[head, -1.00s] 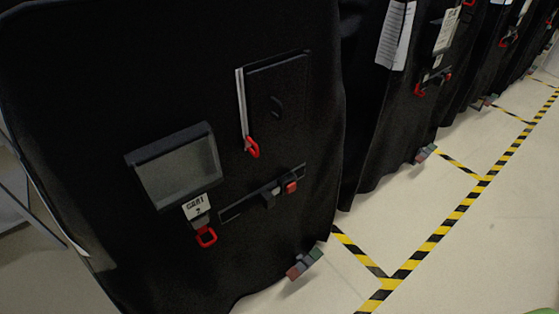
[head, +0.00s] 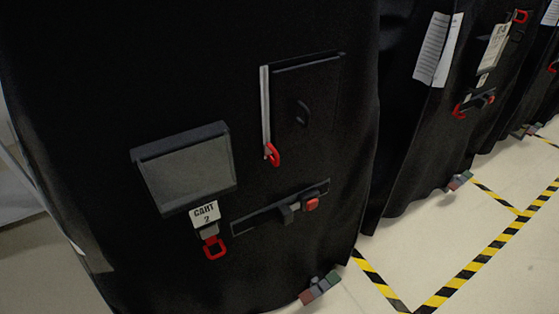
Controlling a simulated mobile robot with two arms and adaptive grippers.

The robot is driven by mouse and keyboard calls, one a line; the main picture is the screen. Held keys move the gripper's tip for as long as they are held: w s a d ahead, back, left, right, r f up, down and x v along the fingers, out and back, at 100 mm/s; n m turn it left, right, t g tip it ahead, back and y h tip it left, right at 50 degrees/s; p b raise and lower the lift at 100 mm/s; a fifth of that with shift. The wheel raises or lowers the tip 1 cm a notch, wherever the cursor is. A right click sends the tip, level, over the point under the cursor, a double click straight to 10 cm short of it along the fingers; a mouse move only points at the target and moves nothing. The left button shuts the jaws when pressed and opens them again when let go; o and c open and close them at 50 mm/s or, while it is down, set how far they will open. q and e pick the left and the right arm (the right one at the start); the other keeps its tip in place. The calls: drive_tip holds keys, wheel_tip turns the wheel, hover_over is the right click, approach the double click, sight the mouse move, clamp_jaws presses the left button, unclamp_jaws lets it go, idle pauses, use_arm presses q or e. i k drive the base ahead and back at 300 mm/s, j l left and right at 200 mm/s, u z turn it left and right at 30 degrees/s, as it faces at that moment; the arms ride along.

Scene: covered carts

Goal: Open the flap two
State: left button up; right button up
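The nearest black covered cart (head: 200,80) fills the left and middle of the head view. Its tag (head: 206,215) reads "CART 2". A grey window panel (head: 188,173) with a dark frame is at left. A second red ring (head: 214,248) hangs below the tag. Neither gripper is in view.
A dark bar (head: 285,208) with a red button (head: 311,204) sits below the flap. Several coloured blocks (head: 320,288) are at the cart's lower edge. More covered carts (head: 425,110) stand to the right. The pale floor (head: 420,245) with yellow-black tape is clear at lower right.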

sight(304, 95)
drive_tip(key=k+l, duration=0.2)
drive_tip(key=l, duration=0.15)
drive_tip(key=k+l+z, duration=0.1)
drive_tip(key=l, duration=0.25)
drive_tip(key=k+l, duration=0.25)
drive_tip(key=l+z, duration=0.05)
drive_tip(key=l, duration=0.05)
